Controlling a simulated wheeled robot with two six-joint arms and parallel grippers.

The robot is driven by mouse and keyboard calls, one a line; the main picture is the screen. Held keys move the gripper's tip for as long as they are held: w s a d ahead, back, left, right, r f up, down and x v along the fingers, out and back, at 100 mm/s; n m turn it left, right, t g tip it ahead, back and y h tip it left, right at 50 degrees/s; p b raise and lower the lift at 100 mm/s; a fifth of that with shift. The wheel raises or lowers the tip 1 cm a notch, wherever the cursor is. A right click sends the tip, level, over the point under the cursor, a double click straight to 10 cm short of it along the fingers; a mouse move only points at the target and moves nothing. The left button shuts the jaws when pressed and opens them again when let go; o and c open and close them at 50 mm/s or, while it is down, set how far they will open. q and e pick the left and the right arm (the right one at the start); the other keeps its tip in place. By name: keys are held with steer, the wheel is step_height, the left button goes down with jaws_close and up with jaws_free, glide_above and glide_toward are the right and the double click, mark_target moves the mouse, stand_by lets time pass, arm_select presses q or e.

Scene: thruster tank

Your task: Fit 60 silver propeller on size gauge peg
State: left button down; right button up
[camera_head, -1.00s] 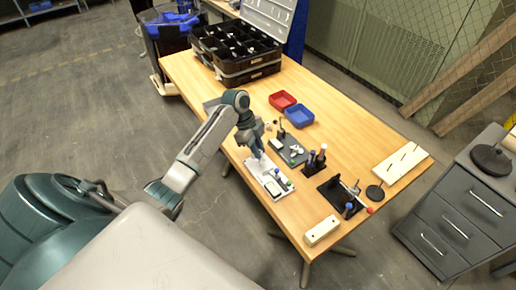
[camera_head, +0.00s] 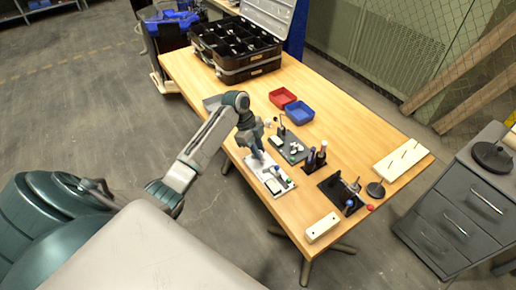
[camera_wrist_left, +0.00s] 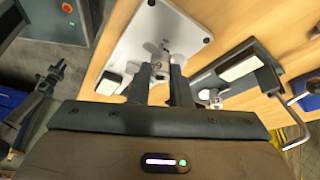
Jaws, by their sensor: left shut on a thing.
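My left gripper (camera_head: 258,158) is over the white board (camera_head: 284,188) at the table's near edge, fingers pointing down. In the left wrist view its fingers (camera_wrist_left: 170,88) are shut on a small silver part, apparently the silver propeller (camera_wrist_left: 161,70); its size mark cannot be read. My right gripper cannot be made out.
A dark grey board (camera_head: 296,158) with small parts lies behind the white one. Red (camera_head: 282,97) and blue (camera_head: 299,112) trays, a black tool holder (camera_head: 315,167), a black tray (camera_head: 332,189) and black organiser cases (camera_head: 236,74) share the table.

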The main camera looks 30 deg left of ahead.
arm_select(q)
steer(key=shift+f, duration=0.85)
stand_by(0.3)
steer(key=c, duration=1.3)
jaws_free()
steer(key=shift+o, duration=0.2)
steer(key=shift+r, duration=0.1)
steer(key=d+p+v, duration=0.1)
steer(key=v, duration=1.3)
steer(key=shift+d+r+p, duration=0.2)
steer(key=shift+r+p, duration=0.15)
steer(key=shift+r, duration=0.15)
steer(key=shift+w, duration=0.1)
